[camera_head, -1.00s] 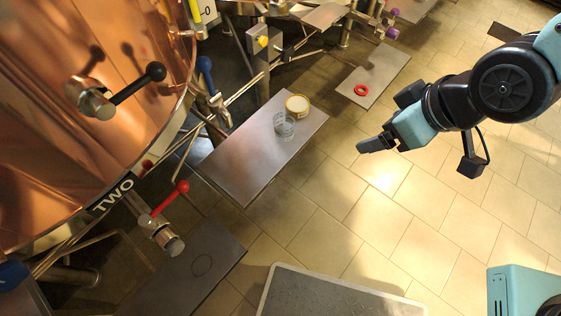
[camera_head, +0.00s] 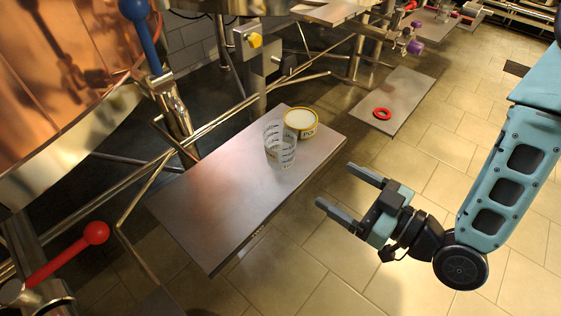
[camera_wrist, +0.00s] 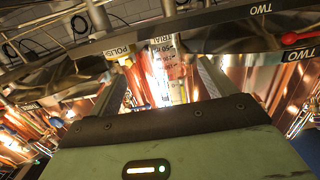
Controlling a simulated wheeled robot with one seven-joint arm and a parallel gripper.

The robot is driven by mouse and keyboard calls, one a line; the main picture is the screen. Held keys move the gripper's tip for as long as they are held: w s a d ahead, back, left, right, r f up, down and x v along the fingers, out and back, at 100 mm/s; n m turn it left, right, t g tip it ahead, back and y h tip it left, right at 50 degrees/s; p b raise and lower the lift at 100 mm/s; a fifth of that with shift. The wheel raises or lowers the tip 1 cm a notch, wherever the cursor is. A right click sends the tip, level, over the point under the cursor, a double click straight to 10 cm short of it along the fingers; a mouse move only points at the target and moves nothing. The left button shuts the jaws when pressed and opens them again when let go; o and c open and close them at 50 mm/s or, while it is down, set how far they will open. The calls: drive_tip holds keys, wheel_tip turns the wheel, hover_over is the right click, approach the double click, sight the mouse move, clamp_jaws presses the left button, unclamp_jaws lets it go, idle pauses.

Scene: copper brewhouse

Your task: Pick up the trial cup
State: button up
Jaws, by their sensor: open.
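The trial cup (camera_head: 279,150) is a clear, marked beaker. It stands upright on a grey metal shelf (camera_head: 215,205), close to a yellow-rimmed round tin (camera_head: 300,124). My gripper (camera_head: 335,186) is open and empty, right of the cup and apart from it, with its fingers pointing towards the shelf. In the wrist view, the cup (camera_wrist: 172,65) shows ahead between the two fingers, with "TRIAL" and scale marks on it. The tin, lettered "POLIS", shows just left of it (camera_wrist: 119,50). The cup's lower part is hidden behind my gripper's body there.
A red ring (camera_head: 382,113) lies on another plate (camera_head: 406,92) further back. A copper vessel (camera_head: 60,80), a blue-handled valve (camera_head: 142,35) and a red-knobbed lever (camera_head: 94,234) stand left of the shelf. Thin pipes run behind it. The tiled floor at front right is open.

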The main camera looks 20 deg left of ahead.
sight(292, 158)
drive_tip(key=b+x, duration=0.5)
drive_tip(key=x, duration=0.6)
drive_tip(key=shift+w+a, duration=0.1)
drive_tip(key=shift+a, duration=0.25)
drive_tip(key=shift+r+b+x, duration=0.25)
drive_tip(key=shift+b+x, duration=0.55)
drive_tip(key=shift+x, duration=0.6)
drive_tip(key=shift+r+b+x, duration=0.2)
drive_tip(key=shift+b+x, duration=0.55)
drive_tip(key=shift+x, duration=0.6)
drive_tip(key=c, duration=1.1)
